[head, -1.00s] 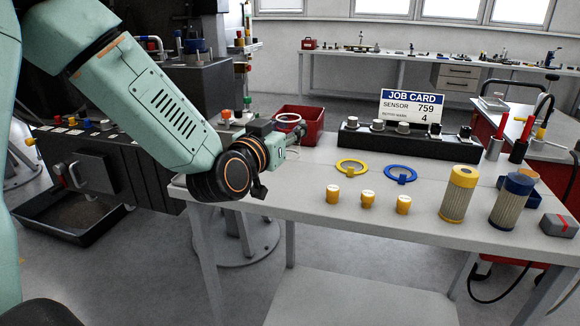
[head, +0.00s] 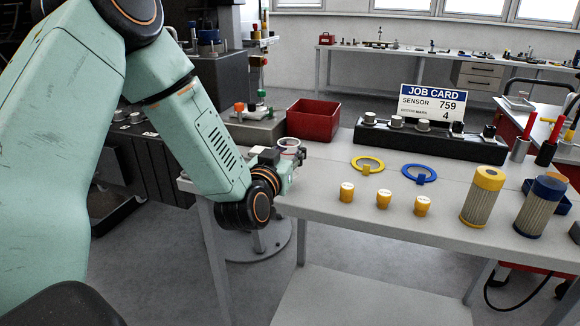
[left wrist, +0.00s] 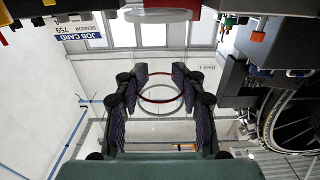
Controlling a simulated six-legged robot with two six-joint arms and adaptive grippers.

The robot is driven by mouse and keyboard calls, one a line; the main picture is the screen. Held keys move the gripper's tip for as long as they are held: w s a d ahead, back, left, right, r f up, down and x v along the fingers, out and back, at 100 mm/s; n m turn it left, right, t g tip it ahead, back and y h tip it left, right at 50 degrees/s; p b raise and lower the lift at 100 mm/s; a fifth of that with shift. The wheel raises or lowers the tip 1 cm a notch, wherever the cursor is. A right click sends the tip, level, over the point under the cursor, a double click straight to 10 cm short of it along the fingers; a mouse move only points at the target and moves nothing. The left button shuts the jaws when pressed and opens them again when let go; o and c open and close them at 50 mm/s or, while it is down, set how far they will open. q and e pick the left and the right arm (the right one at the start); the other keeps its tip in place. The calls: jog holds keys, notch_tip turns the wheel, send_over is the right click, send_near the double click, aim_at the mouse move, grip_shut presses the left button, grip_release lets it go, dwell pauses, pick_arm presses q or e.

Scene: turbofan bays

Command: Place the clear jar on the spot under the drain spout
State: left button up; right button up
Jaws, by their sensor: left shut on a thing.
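The clear jar (head: 289,146) shows as a small see-through cup with a pale rim, at the table's left part in the head view. My left gripper (head: 291,159) is shut on it. In the left wrist view, the two dark padded fingers of the left gripper (left wrist: 160,80) stand on either side of the jar (left wrist: 160,100), seen as clear rings with a red band. The jar looks upright; whether it touches the table I cannot tell. I cannot make out the drain spout or the spot under it. My right gripper is not in view.
A red bin (head: 313,120) stands just behind the jar. A grey block with knobs (head: 255,128) is behind left. Yellow (head: 367,165) and blue (head: 420,173) rings, several yellow caps and two filters (head: 482,197) occupy the table's right part. A job card (head: 432,103) stands behind.

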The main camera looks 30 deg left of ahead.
pick_arm(q)
notch_tip(320, 180, down, 2)
jog(key=shift+f+b, duration=0.25)
jog(key=shift+b, duration=0.1)
jog(key=shift+s+d+f, duration=0.2)
jog(key=shift+f, duration=0.05)
jog(key=shift+w+a+f, duration=0.2)
jog(key=shift+f, duration=0.05)
jog(key=o, duration=1.2)
jog(key=shift+s+d+r, duration=0.1)
jog(key=shift+d+r, duration=0.05)
